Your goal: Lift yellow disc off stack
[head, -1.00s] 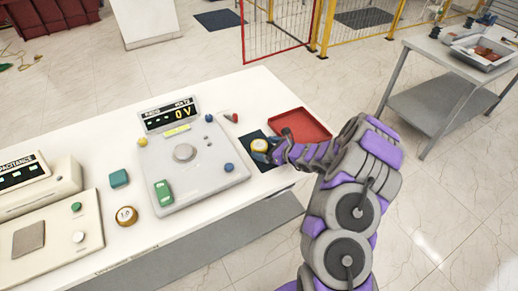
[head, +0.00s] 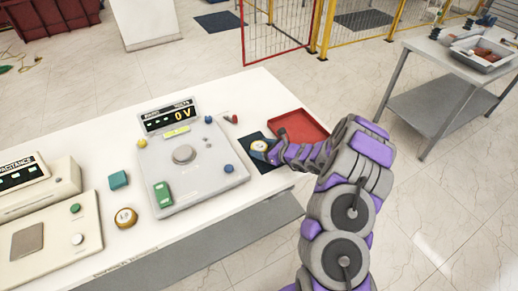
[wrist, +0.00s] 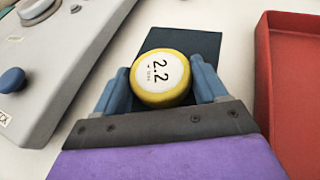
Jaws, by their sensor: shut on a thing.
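A yellow disc (wrist: 160,79) with a white face marked "2.2" sits between the two blue fingers of my gripper (wrist: 160,85) in the wrist view. The fingers are shut on its left and right sides. The disc is over a dark mat (wrist: 195,45). In the head view the yellow disc (head: 259,146) shows at the tip of my gripper (head: 268,152), above the dark mat (head: 254,136). I cannot tell what lies directly under the disc, or whether there is a gap beneath it.
A red tray (head: 300,127) lies right of the mat. A grey voltage meter (head: 185,165) reading "0 V" stands to the left.

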